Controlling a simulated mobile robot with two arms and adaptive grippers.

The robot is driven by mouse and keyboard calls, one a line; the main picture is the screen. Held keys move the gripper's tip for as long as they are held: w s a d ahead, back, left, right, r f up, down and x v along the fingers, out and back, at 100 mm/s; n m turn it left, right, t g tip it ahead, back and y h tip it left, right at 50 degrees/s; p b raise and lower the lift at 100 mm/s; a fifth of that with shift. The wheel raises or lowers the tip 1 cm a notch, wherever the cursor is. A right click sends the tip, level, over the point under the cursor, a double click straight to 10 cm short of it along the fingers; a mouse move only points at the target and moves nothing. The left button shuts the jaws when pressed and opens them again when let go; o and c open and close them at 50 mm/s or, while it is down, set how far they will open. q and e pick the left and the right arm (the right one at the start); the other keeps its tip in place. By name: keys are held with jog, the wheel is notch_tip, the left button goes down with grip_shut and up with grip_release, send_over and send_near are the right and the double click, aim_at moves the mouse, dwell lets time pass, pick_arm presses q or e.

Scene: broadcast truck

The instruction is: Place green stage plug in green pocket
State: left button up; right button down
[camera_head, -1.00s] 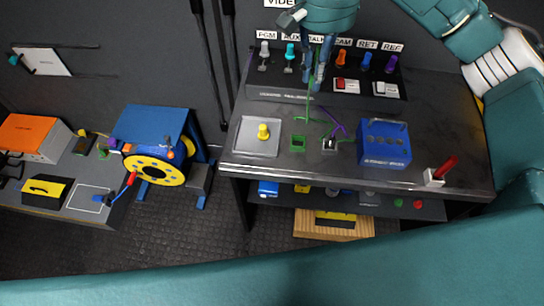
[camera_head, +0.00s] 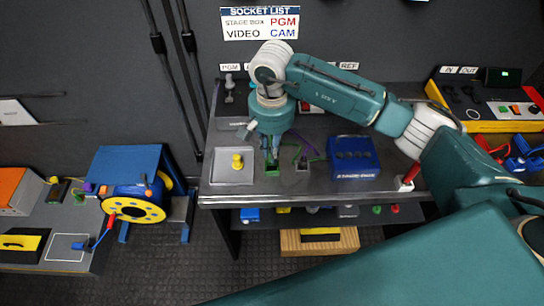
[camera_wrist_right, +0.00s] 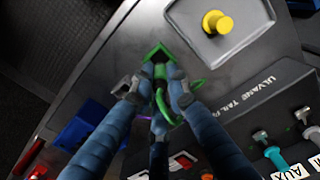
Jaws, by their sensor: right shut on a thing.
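The green pocket (camera_head: 272,171) is a small green square frame on the dark bench, mostly hidden under my right gripper in the head view. Its green rim (camera_wrist_right: 157,50) shows just past the fingertips in the wrist view. My right gripper (camera_head: 271,156) points down over the pocket. In the wrist view my right gripper (camera_wrist_right: 152,80) is shut on the green stage plug (camera_wrist_right: 160,73), whose green cable (camera_wrist_right: 166,106) loops back between the fingers. The plug's tip is at the pocket; I cannot tell whether it is inside. My left gripper is not in view.
A grey tray with a yellow plug (camera_head: 237,161) is left of the pocket. A dark socket (camera_head: 302,163) with a purple cable is close on its right, then a blue box (camera_head: 353,157). Labelled plugs stand along the back panel. A red-handled switch (camera_head: 408,177) is at the right edge.

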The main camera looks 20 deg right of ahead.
notch_tip(320, 180, down, 4)
jog(key=shift+s+r+p, duration=0.1)
jog(key=shift+r+p, duration=0.15)
jog(key=shift+p, duration=0.15)
jog(key=shift+f, duration=0.25)
jog(key=shift+f+b, duration=0.15)
jog(key=shift+b, duration=0.15)
jog(key=c, duration=1.7)
grip_release()
